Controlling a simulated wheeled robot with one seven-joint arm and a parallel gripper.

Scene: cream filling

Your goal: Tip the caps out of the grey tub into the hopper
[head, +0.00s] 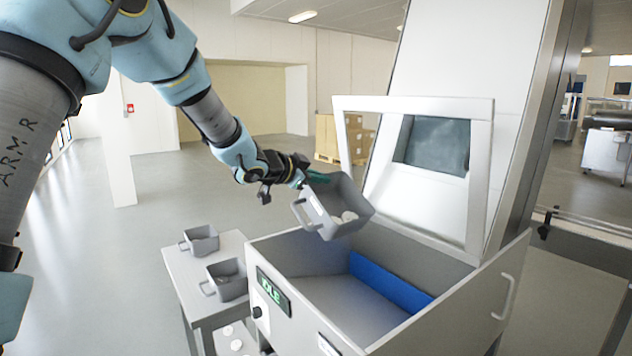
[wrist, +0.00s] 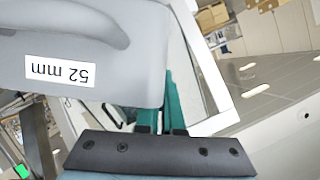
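The grey tub (head: 322,207) is in the air above the hopper (head: 390,268), tilted with its open side towards the camera. My gripper (head: 314,177) is shut on the tub's far wall or rim; the exact grip is partly hidden. In the wrist view the tub (wrist: 50,35) fills the upper left with a "52 mm" label upside down, beside the green fingers (wrist: 172,100). The hopper is open, with grey walls and a blue strip; no caps show in its visible part.
Two more grey tubs, one (head: 200,240) behind the other (head: 228,280), stand on a small side table (head: 184,275) left of the hopper. The hopper's raised framed lid (head: 478,190) stands behind the tub. A display (head: 272,291) on the hopper front reads "IDLE".

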